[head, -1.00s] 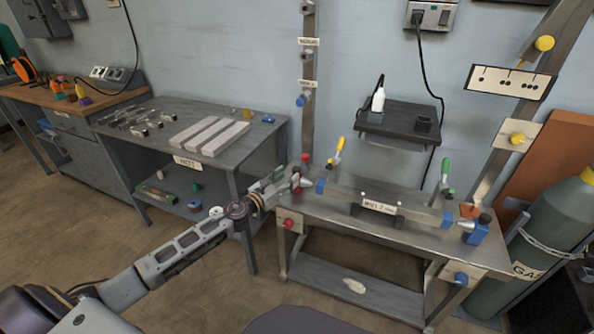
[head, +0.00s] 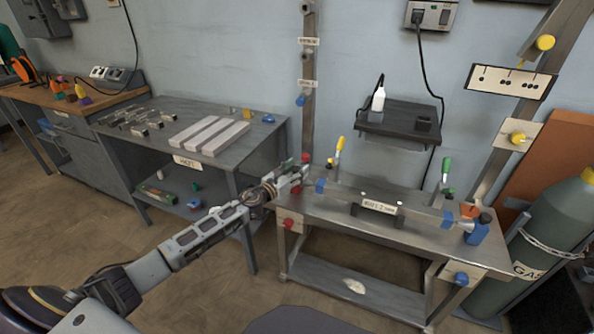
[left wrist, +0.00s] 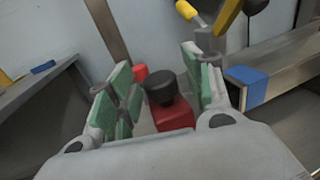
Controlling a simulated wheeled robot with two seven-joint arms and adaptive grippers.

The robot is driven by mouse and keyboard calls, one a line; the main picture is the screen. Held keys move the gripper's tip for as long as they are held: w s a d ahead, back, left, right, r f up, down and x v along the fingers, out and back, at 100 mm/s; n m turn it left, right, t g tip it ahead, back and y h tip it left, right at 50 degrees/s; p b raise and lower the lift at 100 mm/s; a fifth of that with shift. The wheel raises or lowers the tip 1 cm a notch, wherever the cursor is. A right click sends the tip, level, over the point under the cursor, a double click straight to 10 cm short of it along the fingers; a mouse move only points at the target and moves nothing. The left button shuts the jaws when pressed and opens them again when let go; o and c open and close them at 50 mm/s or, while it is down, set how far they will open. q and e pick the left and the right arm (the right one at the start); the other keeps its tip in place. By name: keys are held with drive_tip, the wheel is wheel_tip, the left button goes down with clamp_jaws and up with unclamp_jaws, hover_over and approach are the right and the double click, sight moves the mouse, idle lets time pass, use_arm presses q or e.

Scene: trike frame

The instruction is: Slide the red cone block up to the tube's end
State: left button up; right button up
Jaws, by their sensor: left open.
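The red cone block (left wrist: 174,116), topped by a black knob (left wrist: 160,87), sits between my left gripper's green-padded fingers in the left wrist view. My left gripper (left wrist: 160,100) is open around it, with a gap on each side. In the head view the left gripper (head: 292,178) is at the left end of the work table and hides most of the block. The tube (head: 345,192) lies along the table, with a blue band (head: 320,186) near its left end. The band also shows at the right in the left wrist view (left wrist: 247,86). The cone tip and its contact with the tube are hidden. My right gripper is out of view.
A yellow-handled clamp (head: 339,146) stands behind the tube's left part, and a green-handled one (head: 446,168) near its right end. A blue block (head: 478,230) stands at the right end. A steel post (head: 308,80) rises behind the gripper. A side table (head: 150,115) is at left.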

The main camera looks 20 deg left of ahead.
use_arm(q)
drive_tip(key=shift+w+d, duration=0.1)
drive_tip(key=shift+w, duration=0.05)
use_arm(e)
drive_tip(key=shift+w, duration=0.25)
